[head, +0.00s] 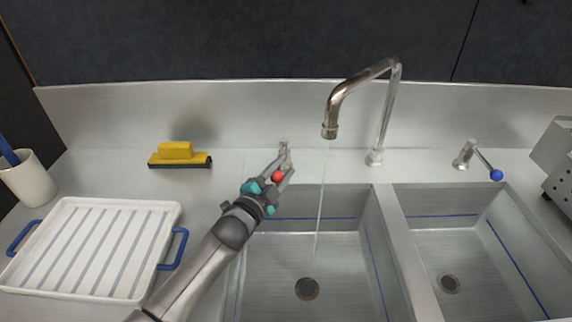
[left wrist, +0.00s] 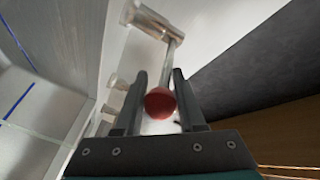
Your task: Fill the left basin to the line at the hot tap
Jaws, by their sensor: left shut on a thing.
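The hot tap (head: 284,148) stands behind the left basin, with a red ball (head: 277,176) on its lever. My left gripper (head: 283,171) is shut on the lever by the red ball; in the left wrist view the red ball (left wrist: 159,102) sits between the fingers. The curved spout (head: 331,130) hangs over the left basin (head: 343,250), and a thin stream of water (head: 320,205) falls from it. A blue line (head: 310,218) runs along the basin walls. The dark round drain (head: 307,288) shows on the floor; I cannot tell the water depth. My right gripper is not in view.
The right basin (head: 470,260) has its own tap with a blue ball (head: 496,175). A yellow brush (head: 178,153), a white cup (head: 28,182) and a ribbed white tray (head: 100,203) with blue handles lie left. A grey box (head: 556,150) is far right.

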